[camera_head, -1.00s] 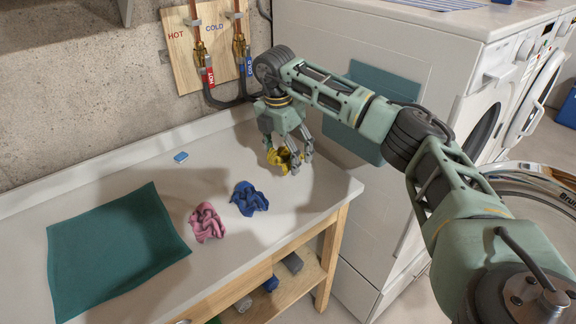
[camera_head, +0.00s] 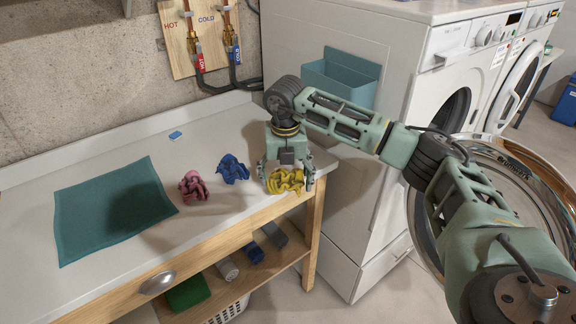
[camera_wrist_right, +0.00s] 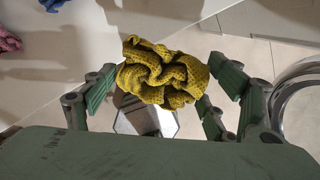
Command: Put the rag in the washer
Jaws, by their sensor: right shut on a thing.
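My right gripper (camera_head: 288,176) is shut on a crumpled yellow rag (camera_head: 286,181), held at the right front corner of the worktable. The rag fills the space between the fingers in the right wrist view (camera_wrist_right: 163,75). A pink rag (camera_head: 193,186) and a blue rag (camera_head: 233,169) lie crumpled on the table to its left. The white washer (camera_head: 385,190) stands right of the table. Its round glass door with a chrome rim (camera_head: 540,176) is swung open in front, partly hidden by my right arm. My left gripper is not in view.
A flat teal cloth (camera_head: 110,210) lies on the left of the worktable (camera_head: 215,120), with a small blue block (camera_head: 175,135) behind. A teal bin (camera_head: 341,78) is on the washer's side. A shelf with several items and a white basket (camera_head: 230,312) are below.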

